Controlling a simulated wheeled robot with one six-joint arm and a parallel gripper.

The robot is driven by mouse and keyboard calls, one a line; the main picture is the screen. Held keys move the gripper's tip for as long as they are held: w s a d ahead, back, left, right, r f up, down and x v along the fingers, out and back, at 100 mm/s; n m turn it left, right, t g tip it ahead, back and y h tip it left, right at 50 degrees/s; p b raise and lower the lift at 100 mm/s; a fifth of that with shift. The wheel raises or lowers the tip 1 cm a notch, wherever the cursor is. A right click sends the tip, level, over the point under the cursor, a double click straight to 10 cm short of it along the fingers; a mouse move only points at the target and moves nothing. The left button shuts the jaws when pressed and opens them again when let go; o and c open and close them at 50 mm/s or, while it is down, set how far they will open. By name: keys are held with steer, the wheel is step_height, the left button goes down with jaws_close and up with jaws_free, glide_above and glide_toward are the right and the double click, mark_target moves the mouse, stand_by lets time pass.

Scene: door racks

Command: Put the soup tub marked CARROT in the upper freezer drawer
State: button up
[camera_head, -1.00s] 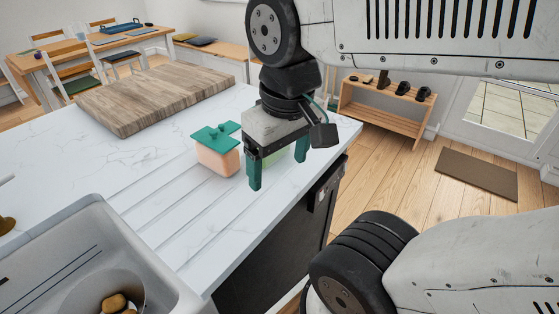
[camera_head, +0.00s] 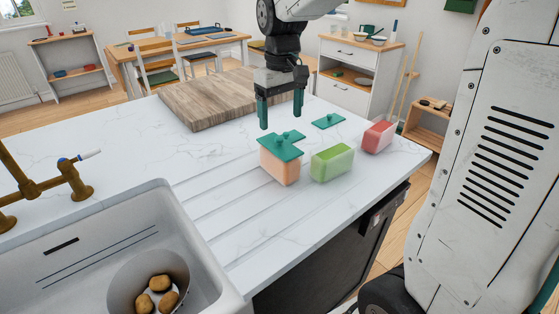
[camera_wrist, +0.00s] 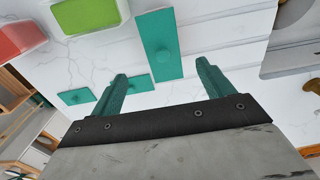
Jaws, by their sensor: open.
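An orange tub (camera_head: 282,170) wearing a teal lid (camera_head: 281,147) stands on the white counter. A green tub (camera_head: 332,164) and a red tub (camera_head: 379,137) stand to its right, both without teal lids. No marking is legible on any of them, so I cannot tell which reads CARROT. My gripper (camera_head: 281,118) is open and empty, pointing down above the counter, beyond the orange tub. The wrist view shows a knobbed teal lid (camera_wrist: 159,45) ahead of the fingers, the green tub (camera_wrist: 87,14) and the red tub (camera_wrist: 22,38). No freezer drawer is in view.
Two loose teal lids lie behind the tubs, one flat on the counter (camera_head: 328,121). A wooden board (camera_head: 215,97) lies at the back. The sink (camera_head: 80,255) holds a bowl with potatoes (camera_head: 158,284). A dark appliance front (camera_head: 320,265) is below the counter edge.

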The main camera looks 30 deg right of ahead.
mark_target(279, 138)
steer(key=f, duration=0.7)
steer(key=shift+a+f, duration=0.25)
steer(key=shift+f, duration=0.15)
jaws_close()
steer(key=shift+r, duration=0.1)
steer(key=shift+r, duration=0.45)
step_height(279, 138, up, 3)
steer(key=shift+s+f, duration=0.1)
steer(key=shift+s, duration=0.05)
steer(key=s+a+r, duration=0.1)
steer(key=s, duration=1.4)
steer(key=shift+s, duration=0.35)
